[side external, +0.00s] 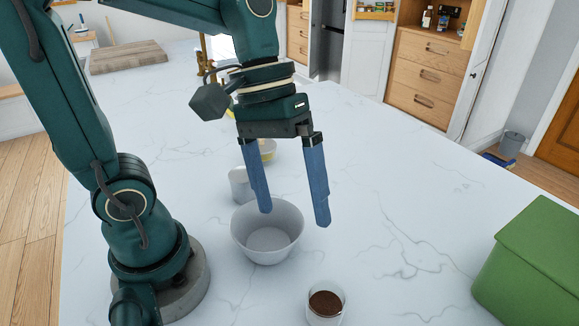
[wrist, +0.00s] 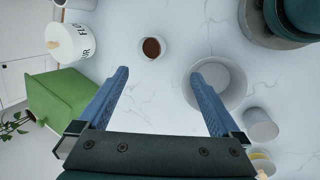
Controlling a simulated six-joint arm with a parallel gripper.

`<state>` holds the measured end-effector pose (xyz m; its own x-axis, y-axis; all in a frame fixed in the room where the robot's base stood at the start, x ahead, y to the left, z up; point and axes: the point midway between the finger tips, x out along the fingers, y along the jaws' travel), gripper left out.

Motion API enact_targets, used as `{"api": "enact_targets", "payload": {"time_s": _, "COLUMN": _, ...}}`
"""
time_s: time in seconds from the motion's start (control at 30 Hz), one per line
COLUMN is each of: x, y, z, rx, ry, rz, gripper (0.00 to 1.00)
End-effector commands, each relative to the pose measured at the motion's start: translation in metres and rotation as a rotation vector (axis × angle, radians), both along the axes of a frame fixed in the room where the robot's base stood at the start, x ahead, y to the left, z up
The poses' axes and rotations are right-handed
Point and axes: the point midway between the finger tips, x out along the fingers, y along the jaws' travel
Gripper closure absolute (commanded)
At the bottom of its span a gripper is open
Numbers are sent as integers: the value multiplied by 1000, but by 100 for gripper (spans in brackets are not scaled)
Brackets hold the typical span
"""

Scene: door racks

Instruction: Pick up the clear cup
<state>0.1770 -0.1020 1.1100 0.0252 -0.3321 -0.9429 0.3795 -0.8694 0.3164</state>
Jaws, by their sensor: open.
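A small pale cup with dark brown contents (side external: 326,305) stands upright at the front of the counter; it looks like the clear cup. In the wrist view this cup (wrist: 152,57) stands just beyond the fingertips, nearer the left one. My gripper (side external: 294,217) has its two blue fingers spread wide, with nothing between them. It hangs above the counter, behind the cup in the side view, and its fingers also show in the wrist view (wrist: 160,73).
A white bowl (side external: 268,255) sits under the left finger. A plain whitish cup (side external: 239,185) stands behind it. A green box (side external: 535,265) is at the right. A canister marked FLOUR (wrist: 72,42) shows in the wrist view. The counter right of the bowl is clear.

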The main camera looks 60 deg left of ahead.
Motion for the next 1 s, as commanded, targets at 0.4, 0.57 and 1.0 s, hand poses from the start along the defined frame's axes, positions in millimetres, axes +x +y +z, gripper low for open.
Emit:
{"api": "enact_targets", "payload": {"time_s": 0.4, "x": 41, "y": -31, "z": -46, "rx": -270, "ry": 541, "rz": 218, "gripper": 0}}
{"api": "enact_targets", "payload": {"time_s": 0.57, "x": 51, "y": -36, "z": -76, "rx": -345, "ry": 725, "rz": 295, "gripper": 0}}
{"api": "enact_targets", "payload": {"time_s": 1.0, "x": 40, "y": -40, "z": -125, "rx": -386, "ry": 930, "rz": 367, "gripper": 0}}
